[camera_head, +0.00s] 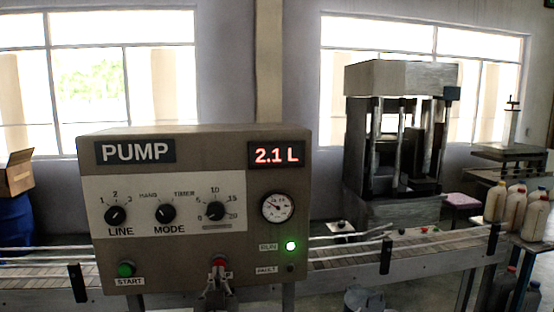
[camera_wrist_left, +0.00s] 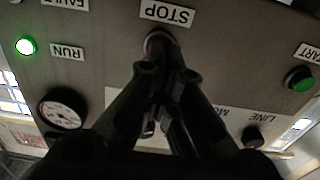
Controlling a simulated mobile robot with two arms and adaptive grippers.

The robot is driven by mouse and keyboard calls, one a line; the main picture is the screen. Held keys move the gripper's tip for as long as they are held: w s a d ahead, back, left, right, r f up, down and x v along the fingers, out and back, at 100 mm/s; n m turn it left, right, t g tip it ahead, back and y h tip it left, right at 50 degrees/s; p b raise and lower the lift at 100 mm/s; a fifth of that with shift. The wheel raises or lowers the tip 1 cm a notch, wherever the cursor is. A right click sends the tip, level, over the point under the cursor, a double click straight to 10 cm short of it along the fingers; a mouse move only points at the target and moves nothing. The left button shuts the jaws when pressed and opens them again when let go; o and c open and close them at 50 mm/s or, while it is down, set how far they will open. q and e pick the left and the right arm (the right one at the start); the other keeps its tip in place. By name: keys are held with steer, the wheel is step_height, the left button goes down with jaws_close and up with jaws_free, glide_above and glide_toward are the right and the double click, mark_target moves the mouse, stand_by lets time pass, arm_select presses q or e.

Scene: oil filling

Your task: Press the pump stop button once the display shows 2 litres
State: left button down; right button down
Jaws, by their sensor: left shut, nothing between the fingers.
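The pump control box (camera_head: 230,150) faces me, with a red display (camera_head: 276,155) reading 2.1 L. The green RUN lamp (camera_head: 291,246) is lit; the FAULT lamp (camera_head: 290,268) is dark. The red stop button (camera_head: 219,262) is at the lower middle, partly covered by my left gripper (camera_head: 218,272). The left gripper is shut and empty, its tips at the button. In the left wrist view, upside down, the fingertips (camera_wrist_left: 164,72) overlap the stop button (camera_wrist_left: 158,38) below the STOP label; I cannot tell whether they touch. The green start button (camera_head: 125,269) is to the left.
A conveyor (camera_head: 330,262) runs behind the box. A press-like machine (camera_head: 400,140) stands at the back right. Several bottles (camera_head: 514,212) stand on a table at the right. A blue barrel (camera_head: 15,218) with a cardboard box (camera_head: 15,169) is at the left.

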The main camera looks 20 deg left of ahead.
arm_select(q)
steer(key=x, duration=0.4)
stand_by(0.3)
steer(key=shift+s+d, duration=0.15)
steer(key=v, duration=0.8)
steer(key=shift+s+b, duration=0.35)
steer(key=shift+b, duration=0.1)
steer(key=shift+d, duration=0.15)
